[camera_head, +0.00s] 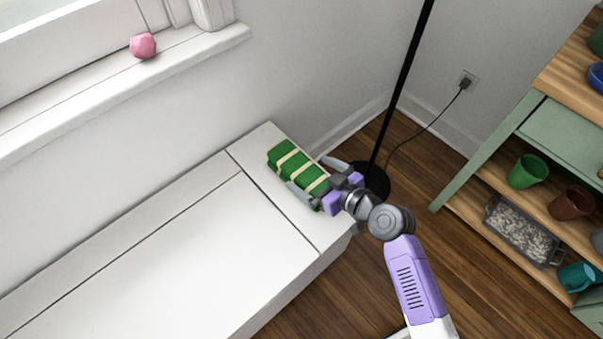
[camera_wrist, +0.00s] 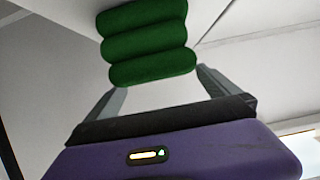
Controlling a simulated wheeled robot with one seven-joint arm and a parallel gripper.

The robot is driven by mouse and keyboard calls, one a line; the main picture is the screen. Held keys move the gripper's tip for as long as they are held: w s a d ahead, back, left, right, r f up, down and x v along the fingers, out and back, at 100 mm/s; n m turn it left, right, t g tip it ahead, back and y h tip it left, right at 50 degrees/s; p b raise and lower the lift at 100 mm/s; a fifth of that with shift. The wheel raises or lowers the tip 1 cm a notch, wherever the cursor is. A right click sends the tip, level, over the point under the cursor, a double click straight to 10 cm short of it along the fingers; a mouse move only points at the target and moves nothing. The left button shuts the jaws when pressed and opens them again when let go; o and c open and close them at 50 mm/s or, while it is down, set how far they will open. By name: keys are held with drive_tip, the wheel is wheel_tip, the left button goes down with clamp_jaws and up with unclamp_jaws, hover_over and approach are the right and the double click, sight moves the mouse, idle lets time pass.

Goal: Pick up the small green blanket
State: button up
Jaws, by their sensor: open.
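The small green blanket (camera_head: 296,168) is a folded green bundle with pale bands. It lies on the right end of the white bench (camera_head: 190,262), near the wall. In the wrist view the blanket (camera_wrist: 147,42) shows as stacked green rolls just beyond the fingers. My gripper (camera_head: 318,178) is open at the blanket's near right end, with one finger along each side in the head view. In the wrist view my gripper (camera_wrist: 160,88) has its two fingers apart, with bare space between them. I cannot tell whether either finger touches the blanket.
A black lamp pole (camera_head: 404,85) stands on a round base right behind my gripper. A green and wood shelf (camera_head: 489,150) with cups and a tray (camera_head: 521,232) is at the right. A pink object (camera_head: 143,45) sits on the windowsill. The bench's left part is clear.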

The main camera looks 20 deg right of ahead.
drive_tip(key=shift+x, duration=1.1)
drive_tip(key=shift+r, duration=0.1)
drive_tip(key=c, duration=1.7)
